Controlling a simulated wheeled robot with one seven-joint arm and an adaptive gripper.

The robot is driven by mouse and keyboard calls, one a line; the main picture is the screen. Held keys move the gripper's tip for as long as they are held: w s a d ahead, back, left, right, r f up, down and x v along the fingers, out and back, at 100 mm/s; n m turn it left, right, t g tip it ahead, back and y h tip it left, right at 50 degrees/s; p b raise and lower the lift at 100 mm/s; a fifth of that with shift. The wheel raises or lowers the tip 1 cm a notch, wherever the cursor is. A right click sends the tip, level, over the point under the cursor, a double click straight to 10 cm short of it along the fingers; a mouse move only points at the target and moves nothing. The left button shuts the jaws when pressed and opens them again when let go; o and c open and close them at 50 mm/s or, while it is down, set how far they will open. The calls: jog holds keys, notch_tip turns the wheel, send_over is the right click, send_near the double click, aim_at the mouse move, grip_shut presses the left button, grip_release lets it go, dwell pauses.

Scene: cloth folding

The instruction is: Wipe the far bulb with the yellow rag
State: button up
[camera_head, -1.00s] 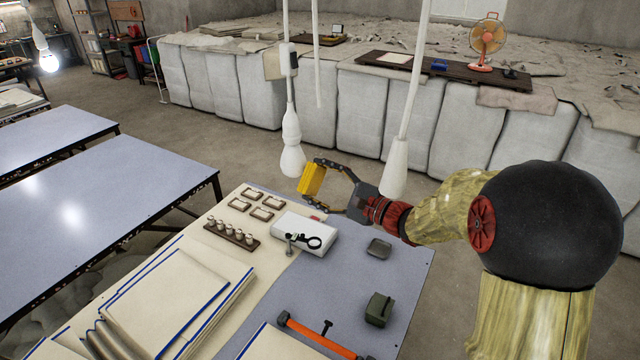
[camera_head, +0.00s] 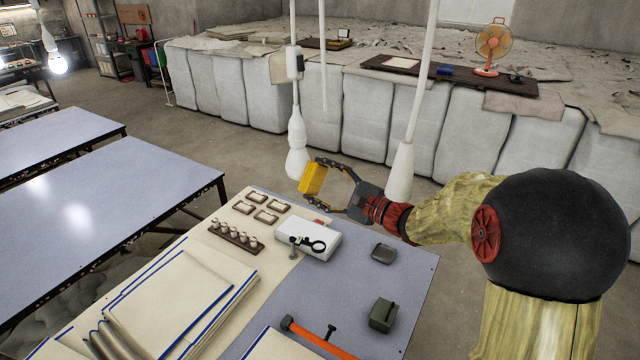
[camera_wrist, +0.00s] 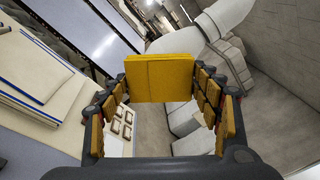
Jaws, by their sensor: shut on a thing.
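My gripper (camera_head: 314,178) is shut on the yellow rag (camera_head: 311,182), a folded block between its fingertips. It holds the rag in the air beyond the far edge of the worktable. In the wrist view the rag (camera_wrist: 160,78) spans the fingertips. A white hanging bulb (camera_head: 298,155) is just left of the rag in the head view; their picture edges nearly meet, but I cannot tell whether they touch. A white bulb shape (camera_wrist: 222,18) also shows behind the rag in the wrist view. Another white hanging bulb (camera_head: 401,170) is right of the fingers, behind my wrist. A lit bulb (camera_head: 58,63) hangs far left.
The worktable (camera_head: 345,285) below holds a white box (camera_head: 308,238), small frames (camera_head: 255,205), a peg rack (camera_head: 235,234), a green case (camera_head: 383,312) and cloth stacks (camera_head: 170,300). A blue-grey table (camera_head: 110,200) stands left. White bales (camera_head: 320,105) line the back.

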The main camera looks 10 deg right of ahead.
aim_at(318, 171)
jog(key=shift+s+r+p, duration=0.1)
jog(key=shift+r+p, duration=0.2)
jog(key=shift+r, duration=1.4)
jog(key=shift+f, duration=0.1)
jog(key=shift+b, duration=0.5)
notch_tip(318, 171, down, 4)
jog(key=b, duration=0.4)
jog(key=shift+b+v, duration=1.05)
jog(key=shift+v, duration=1.85)
jog(key=shift+d, duration=0.1)
